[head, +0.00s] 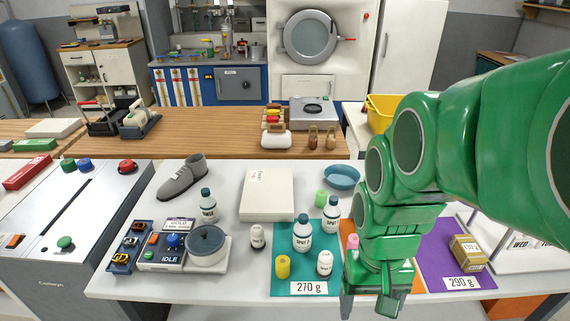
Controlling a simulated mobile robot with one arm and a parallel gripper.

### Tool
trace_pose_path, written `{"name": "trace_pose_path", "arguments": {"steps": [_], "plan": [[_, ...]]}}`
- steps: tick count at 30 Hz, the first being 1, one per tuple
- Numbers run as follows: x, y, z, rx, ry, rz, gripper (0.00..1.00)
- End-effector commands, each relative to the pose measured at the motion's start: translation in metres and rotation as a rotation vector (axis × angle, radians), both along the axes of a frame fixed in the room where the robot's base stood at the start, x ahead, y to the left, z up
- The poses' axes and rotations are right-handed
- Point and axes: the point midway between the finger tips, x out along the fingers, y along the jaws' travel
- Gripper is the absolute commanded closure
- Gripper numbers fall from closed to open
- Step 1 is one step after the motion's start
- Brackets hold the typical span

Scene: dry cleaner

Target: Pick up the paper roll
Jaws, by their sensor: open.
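No paper roll can be made out for certain in the head view. Small roll-like cylinders stand on the white table: a yellow one (283,266) on the teal mat, a green one (321,198) at the mat's back, and a pink one (352,241) just left of my arm. My gripper (376,302) is open, pointing down at the table's front edge, near the orange mat. My green arm hides much of the orange mat and whatever lies behind it.
The teal mat (277,290) carries several white bottles. A purple mat (433,268) with a small box (468,247) lies right of my gripper. A blue bowl (341,177), white case (267,196), grey shoe (182,181) and scale-like device (207,243) also occupy the table.

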Motion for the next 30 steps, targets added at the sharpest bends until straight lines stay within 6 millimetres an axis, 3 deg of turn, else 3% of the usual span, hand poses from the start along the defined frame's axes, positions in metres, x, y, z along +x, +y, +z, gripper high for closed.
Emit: {"name": "trace_pose_path", "arguments": {"steps": [17, 30], "plan": [[0.12, 0.047, -0.046, -0.009, -0.053, -0.024, 0.26], [0.197, 0.099, -0.103, -0.008, -0.091, -0.043, 0.26]]}}
